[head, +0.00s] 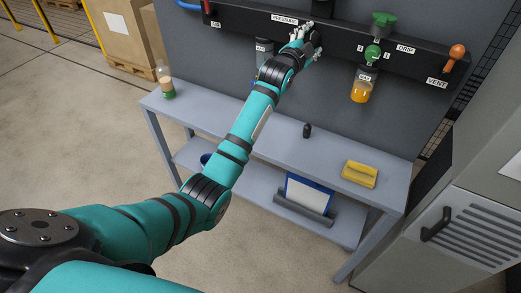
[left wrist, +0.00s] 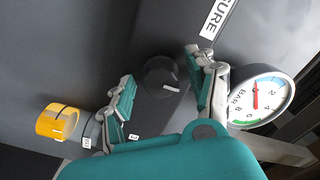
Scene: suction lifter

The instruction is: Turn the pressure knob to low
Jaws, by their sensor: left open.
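The pressure knob (left wrist: 162,74) is a dark round knob with a white pointer mark, in the left wrist view on the dark panel. My left gripper (left wrist: 165,78) is open, with one finger on each side of the knob in that view. I cannot tell whether the fingers touch it. In the head view my left gripper (head: 306,36) is up at the panel just below the PRESSURE label (head: 285,19), and it largely hides the knob. The low and high marks are not readable. My right gripper is not in view.
A round pressure gauge (left wrist: 260,97) sits right beside a finger in the wrist view. The dark rail (head: 345,45) also carries a green valve (head: 373,53) and an orange vent handle (head: 457,52). An amber bowl (head: 361,91) hangs below. The grey bench (head: 270,143) stands beneath.

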